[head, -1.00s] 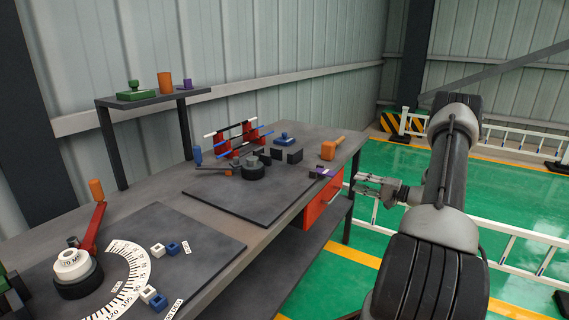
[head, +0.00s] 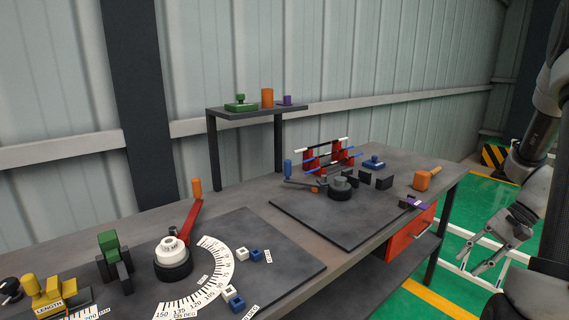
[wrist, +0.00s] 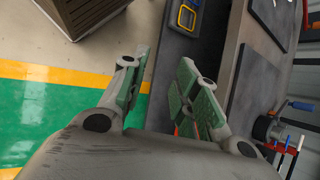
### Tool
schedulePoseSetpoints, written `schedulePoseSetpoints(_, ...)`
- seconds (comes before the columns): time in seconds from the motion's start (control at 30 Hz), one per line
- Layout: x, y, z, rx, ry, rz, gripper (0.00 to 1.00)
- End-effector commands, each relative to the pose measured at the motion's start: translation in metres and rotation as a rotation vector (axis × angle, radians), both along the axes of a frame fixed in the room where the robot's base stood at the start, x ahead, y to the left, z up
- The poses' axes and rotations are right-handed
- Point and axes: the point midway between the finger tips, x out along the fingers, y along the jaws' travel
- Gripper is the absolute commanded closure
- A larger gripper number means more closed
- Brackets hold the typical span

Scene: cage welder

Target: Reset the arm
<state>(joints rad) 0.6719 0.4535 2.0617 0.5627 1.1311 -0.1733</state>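My gripper (head: 476,264) hangs in the air at the right of the head view, pointing down and left beside the bench's right end. In the wrist view the two green-padded fingers of my gripper (wrist: 158,78) stand apart with nothing between them, so it is open and empty. My arm is folded at the right edge of the head view, partly cut off. The fingers touch nothing that I can see.
The workbench (head: 150,232) carries a dial with a red lever (head: 180,230), a dark plate (head: 335,225) with a fixture, an orange mallet (head: 426,178) and a raised shelf (head: 255,112). A red drawer (head: 411,236) faces my gripper. A white railing (head: 463,246) stands beyond.

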Motion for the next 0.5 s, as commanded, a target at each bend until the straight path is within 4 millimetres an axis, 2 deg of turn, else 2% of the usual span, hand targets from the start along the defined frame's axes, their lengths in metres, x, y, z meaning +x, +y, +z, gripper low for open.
schedulePoseSetpoints(0.03,-0.011,0.008,0.019,-0.068,0.0,0.056,0.7)
schedulePoseSetpoints(0.2,-0.048,0.025,0.069,-0.299,-0.028,0.232,0.7)
schedulePoseSetpoints(0.5,-0.097,0.056,0.139,-0.636,-0.244,0.531,0.7)
